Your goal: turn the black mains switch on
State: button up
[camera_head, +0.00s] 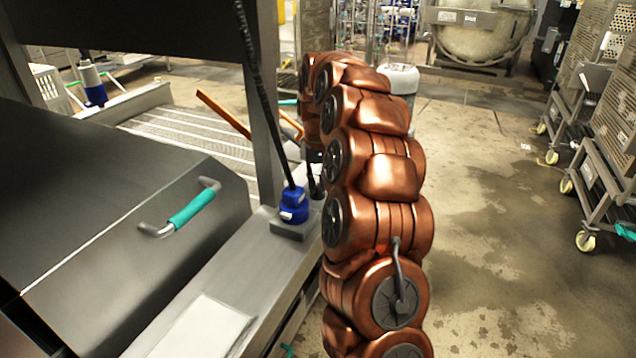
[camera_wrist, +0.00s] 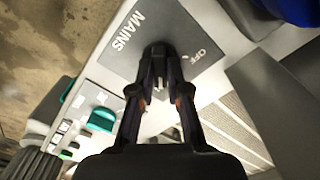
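In the wrist view, the black mains switch (camera_wrist: 158,48) sits on a grey plate (camera_wrist: 185,22) lettered MAINS and OFF. The dark fingers of my gripper (camera_wrist: 161,65) converge at the switch, one on each side, with a narrow gap between them. The fingertips cover much of the switch, so its pointer and whether both fingers press on it cannot be made out. In the head view, my copper arm hides the switch and the gripper.
Teal-green controls (camera_wrist: 102,119) lie on a panel at the left of the wrist view. In the head view, a blue connector with a black cable (camera_head: 293,205) stands beside my arm. A steel cover with a teal handle (camera_head: 192,211) is at left. Open floor lies right.

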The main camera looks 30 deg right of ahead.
aim_at(317, 186)
jog(key=o, duration=0.4)
jog(key=shift+r, duration=6)
jog(key=shift+n, duration=0.9)
jog(key=s+a, duration=0.2)
jog(key=a, duration=0.1)
jog(key=s+a, duration=0.2)
jog(key=a, duration=0.1)
jog(key=s+a, duration=0.2)
jog(key=a, duration=0.2)
jog(key=s+a+f+g, duration=0.1)
jog(key=s+a+f, duration=0.35)
jog(key=s, duration=0.65)
jog(key=s+a+f+n+g, duration=0.1)
jog(key=s+a+f, duration=0.35)
jog(key=s, duration=0.65)
jog(key=s+a+f+g, duration=0.1)
jog(key=s+a+f, duration=0.35)
jog(key=s, duration=0.65)
jog(key=shift+t, duration=0.6)
jog(key=r+p, duration=0.8)
jog(key=r, duration=0.1)
jog(key=r+p, duration=0.5)
jog(key=shift+w+r, duration=0.25)
jog(key=shift+w, duration=0.1)
